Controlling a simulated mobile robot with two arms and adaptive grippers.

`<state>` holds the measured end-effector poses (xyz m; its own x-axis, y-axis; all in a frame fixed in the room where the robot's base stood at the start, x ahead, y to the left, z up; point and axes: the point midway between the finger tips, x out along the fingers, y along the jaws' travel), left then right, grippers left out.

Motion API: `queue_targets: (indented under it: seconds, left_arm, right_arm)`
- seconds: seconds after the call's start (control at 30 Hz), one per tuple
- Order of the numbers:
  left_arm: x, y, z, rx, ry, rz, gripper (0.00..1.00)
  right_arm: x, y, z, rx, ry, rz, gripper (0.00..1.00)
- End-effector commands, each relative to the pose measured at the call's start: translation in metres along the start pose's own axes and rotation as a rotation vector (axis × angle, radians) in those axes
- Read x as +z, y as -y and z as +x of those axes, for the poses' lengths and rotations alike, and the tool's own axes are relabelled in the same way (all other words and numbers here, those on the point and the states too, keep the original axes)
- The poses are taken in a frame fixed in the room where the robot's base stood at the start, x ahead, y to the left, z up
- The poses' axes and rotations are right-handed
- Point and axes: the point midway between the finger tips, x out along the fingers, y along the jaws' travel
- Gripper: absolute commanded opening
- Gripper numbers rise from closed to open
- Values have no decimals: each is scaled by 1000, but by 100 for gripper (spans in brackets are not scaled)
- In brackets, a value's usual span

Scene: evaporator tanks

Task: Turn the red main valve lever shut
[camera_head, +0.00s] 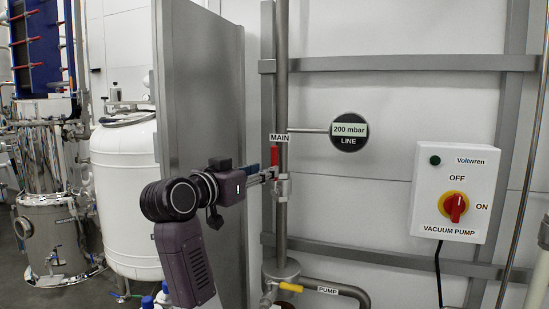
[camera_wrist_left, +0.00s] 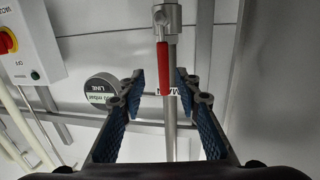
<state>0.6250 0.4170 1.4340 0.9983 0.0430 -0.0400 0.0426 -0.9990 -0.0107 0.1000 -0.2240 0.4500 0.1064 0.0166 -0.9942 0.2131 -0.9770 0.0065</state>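The red main valve lever (camera_head: 275,156) points up along the vertical grey pipe (camera_head: 281,90), just under the MAIN label (camera_head: 279,138). The metal valve body (camera_head: 284,188) is at its lower end. In the left wrist view, which is upside down, the lever (camera_wrist_left: 163,62) hangs from the valve body (camera_wrist_left: 167,17). My left gripper (camera_head: 270,174) is at the lever, coming from the left. In the wrist view its two blue-padded fingers (camera_wrist_left: 160,82) are open, with the lever's end and the pipe seen between them. I cannot tell whether they touch. My right gripper is out of view.
A round gauge (camera_head: 348,132) reads 200 mbar. A vacuum pump switch box (camera_head: 455,190) hangs on the right. A yellow PUMP valve lever (camera_head: 291,287) sits low on the piping. A grey panel (camera_head: 200,90) and a white tank (camera_head: 128,185) stand to the left.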

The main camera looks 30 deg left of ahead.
Motion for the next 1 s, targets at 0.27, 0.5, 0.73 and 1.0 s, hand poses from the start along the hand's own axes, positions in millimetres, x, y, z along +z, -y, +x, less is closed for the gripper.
queue_targets:
  seconds: [0.27, 0.5, 0.73, 1.0]
  left_arm:
    - [-25, 6, 12, 7, -39, -14, 30]
    - [-27, 5, 52, 6, -38, -14, 30]
    - [-26, 5, 71, 5, -40, -12, 30]
    - [-24, 6, 74, 4, -40, -10, 30]
  right_arm:
    - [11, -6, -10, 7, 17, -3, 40]
    - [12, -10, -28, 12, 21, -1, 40]
    - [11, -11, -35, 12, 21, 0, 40]
    - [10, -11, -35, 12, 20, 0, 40]
